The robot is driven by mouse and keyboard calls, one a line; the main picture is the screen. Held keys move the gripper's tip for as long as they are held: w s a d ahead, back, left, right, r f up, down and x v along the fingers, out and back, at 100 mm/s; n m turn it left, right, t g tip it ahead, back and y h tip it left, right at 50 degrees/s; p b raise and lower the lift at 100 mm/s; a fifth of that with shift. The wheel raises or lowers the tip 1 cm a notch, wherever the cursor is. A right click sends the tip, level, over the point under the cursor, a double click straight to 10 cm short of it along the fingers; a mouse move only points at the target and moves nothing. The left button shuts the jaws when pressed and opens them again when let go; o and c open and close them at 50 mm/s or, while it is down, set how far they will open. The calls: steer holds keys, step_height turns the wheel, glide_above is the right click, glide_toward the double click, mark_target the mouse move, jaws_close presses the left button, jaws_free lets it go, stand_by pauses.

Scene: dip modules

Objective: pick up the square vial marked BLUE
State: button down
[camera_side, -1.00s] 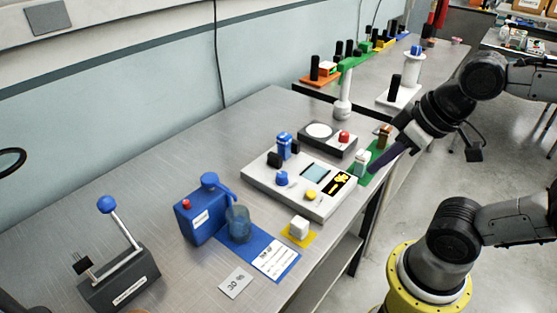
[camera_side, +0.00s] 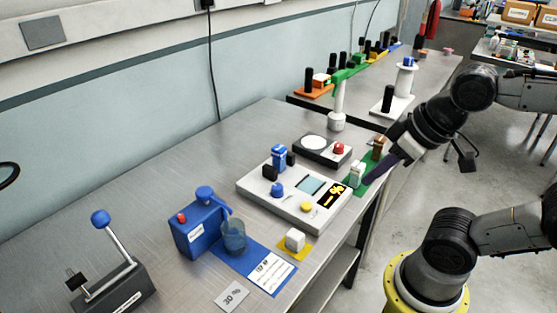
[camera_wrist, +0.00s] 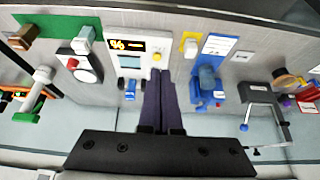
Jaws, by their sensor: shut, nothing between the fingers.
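My gripper (camera_side: 372,179) is shut and empty. In the side view its dark purple fingers are near the front edge of a green mat (camera_side: 366,189), close to a small pale vial (camera_side: 356,174). A brown block-like vial (camera_side: 378,147) stands farther back on the mat. In the wrist view the closed fingers (camera_wrist: 160,73) overlap the edge of the white instrument (camera_wrist: 113,58), with the pale vial (camera_wrist: 85,37) and brown vial (camera_wrist: 22,39) at upper left. A blue upright piece (camera_side: 279,156) stands on the instrument. No BLUE marking is readable, so I cannot tell which is the named vial.
The white instrument has a lit display (camera_side: 331,195) and knobs. A dark device with a round plate (camera_side: 313,143) sits behind it. A white cube (camera_side: 295,239), a blue dispenser (camera_side: 194,226) and a lever stand (camera_side: 113,285) are nearer the camera. The bench's back left is clear.

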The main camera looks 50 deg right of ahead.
steer(key=shift+c, duration=2)
jaws_free()
